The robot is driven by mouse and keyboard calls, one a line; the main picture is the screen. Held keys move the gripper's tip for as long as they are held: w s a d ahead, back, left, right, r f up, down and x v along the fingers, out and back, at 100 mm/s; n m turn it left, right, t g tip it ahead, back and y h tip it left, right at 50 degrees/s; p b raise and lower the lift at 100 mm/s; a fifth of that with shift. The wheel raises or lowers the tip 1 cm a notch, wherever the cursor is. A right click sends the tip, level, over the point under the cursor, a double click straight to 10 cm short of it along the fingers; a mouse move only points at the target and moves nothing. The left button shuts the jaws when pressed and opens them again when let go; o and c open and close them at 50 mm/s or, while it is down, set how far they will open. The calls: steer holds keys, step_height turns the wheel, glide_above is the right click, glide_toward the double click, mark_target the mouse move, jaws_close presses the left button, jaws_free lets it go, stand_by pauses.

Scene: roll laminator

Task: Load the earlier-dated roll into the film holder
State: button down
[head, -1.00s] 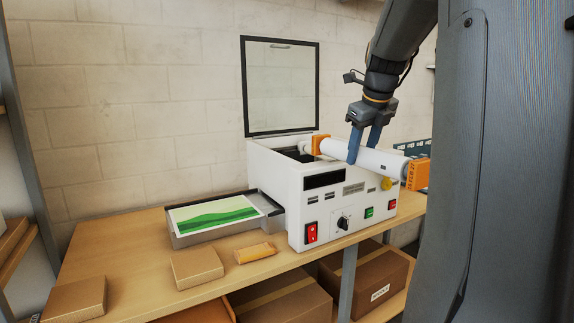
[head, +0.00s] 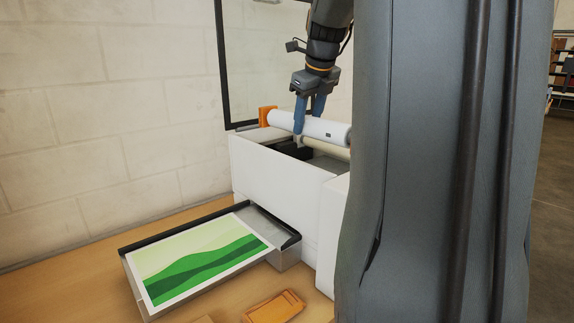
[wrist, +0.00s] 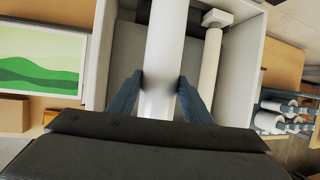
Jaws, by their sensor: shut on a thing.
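My gripper (head: 309,118) is shut around the middle of a white film roll (head: 326,131). An orange end piece (head: 267,115) shows at the roll's far end; my own body hides most of its near end. The roll is over the open top of the white laminator (head: 275,178); I cannot tell whether it touches the holder. In the wrist view the roll (wrist: 164,40) runs between my two blue fingers. A thinner cream roller (wrist: 211,62) lies inside the laminator beside it. No date is readable.
The laminator's glass lid (head: 270,60) stands open at the back. A tray (head: 287,255) with a green print is at its left, near an orange packet (head: 273,307) on the bench. In the wrist view, other white rolls (wrist: 268,121) sit on a blue rack at right.

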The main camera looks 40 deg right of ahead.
mark_target(311, 123)
steer(key=shift+w, duration=0.45)
steer(key=shift+w+f, duration=0.15)
steer(key=shift+f, duration=0.1)
step_height(311, 123, down, 9)
steer(key=p, duration=0.2)
steer(key=shift+f, duration=0.15)
steer(key=shift+f, duration=0.3)
steer(key=c, duration=0.9)
jaws_free()
steer(key=shift+f, duration=0.1)
steer(key=b+v, duration=0.2)
steer(key=v, duration=1)
steer(key=shift+r, duration=0.35)
